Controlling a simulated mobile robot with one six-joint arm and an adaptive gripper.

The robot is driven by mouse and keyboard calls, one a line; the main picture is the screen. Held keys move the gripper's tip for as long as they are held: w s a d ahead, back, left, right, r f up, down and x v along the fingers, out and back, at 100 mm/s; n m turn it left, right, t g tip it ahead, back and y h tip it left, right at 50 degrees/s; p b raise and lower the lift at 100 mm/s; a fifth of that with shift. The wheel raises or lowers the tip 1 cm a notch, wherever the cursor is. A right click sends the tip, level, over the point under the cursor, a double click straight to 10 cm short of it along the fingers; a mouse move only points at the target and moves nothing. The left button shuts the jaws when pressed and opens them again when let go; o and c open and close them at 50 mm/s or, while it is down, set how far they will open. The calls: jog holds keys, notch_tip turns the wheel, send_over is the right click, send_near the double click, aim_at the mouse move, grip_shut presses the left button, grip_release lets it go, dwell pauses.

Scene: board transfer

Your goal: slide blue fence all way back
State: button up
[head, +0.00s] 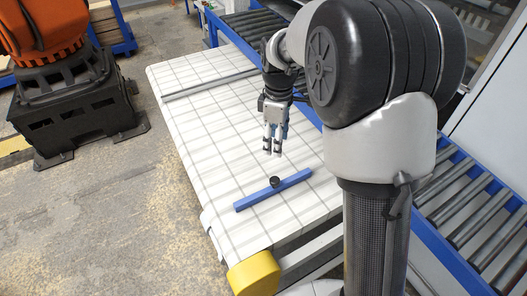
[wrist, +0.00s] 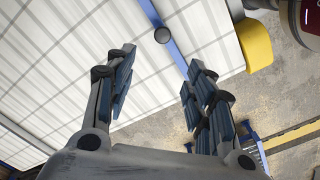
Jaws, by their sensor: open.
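The blue fence (head: 252,199) is a straight bar lying across the white gridded board (head: 205,135) near its front end. A round black knob (head: 275,182) stands at the middle of the bar. My gripper (head: 273,152) is above the board, behind the fence and apart from it. Its fingers are open and empty. In the wrist view, the fence (wrist: 172,48) and its knob (wrist: 162,35) lie beyond the spread fingertips (wrist: 160,65). Part of the fence's lower end is hidden behind a finger there.
A grey bar (head: 205,85) crosses the board near its far end. A yellow corner block (head: 254,272) sits at the front. Roller conveyors (head: 465,195) run along the right. An orange robot on a black base (head: 72,112) stands at the left. The board between fence and grey bar looks clear.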

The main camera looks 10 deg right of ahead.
aim_at(275, 180)
jog(key=f+b, duration=0.1)
jog(key=f, duration=0.4)
jog(key=f+b, duration=0.1)
jog(key=f, duration=0.5)
jog(key=f+b, duration=0.2)
jog(key=f, duration=0.4)
jog(key=shift+s, duration=0.3)
grip_shut()
